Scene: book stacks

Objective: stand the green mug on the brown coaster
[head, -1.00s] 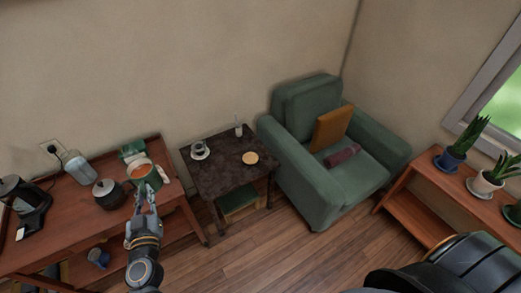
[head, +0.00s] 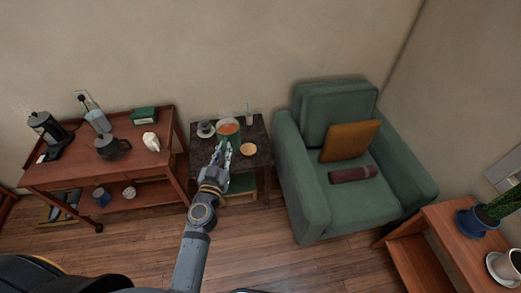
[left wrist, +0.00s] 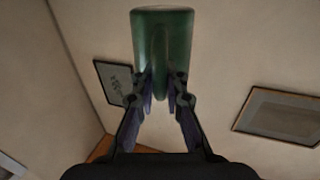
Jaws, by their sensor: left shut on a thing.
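My left gripper (head: 223,150) is shut on the green mug (head: 229,138) and holds it above the small dark side table (head: 261,134). A round tan-brown disc, seemingly the coaster (head: 249,150), lies on the side table just right of the gripper. The mug is apart from it in the picture. My right gripper is not in view.
On the side table stand a cup on a saucer (head: 205,130) at the left and a slim pale bottle or glass (head: 249,117) at the back. A green armchair (head: 291,160) borders the table on the right; a wooden cart (head: 72,165) stands left.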

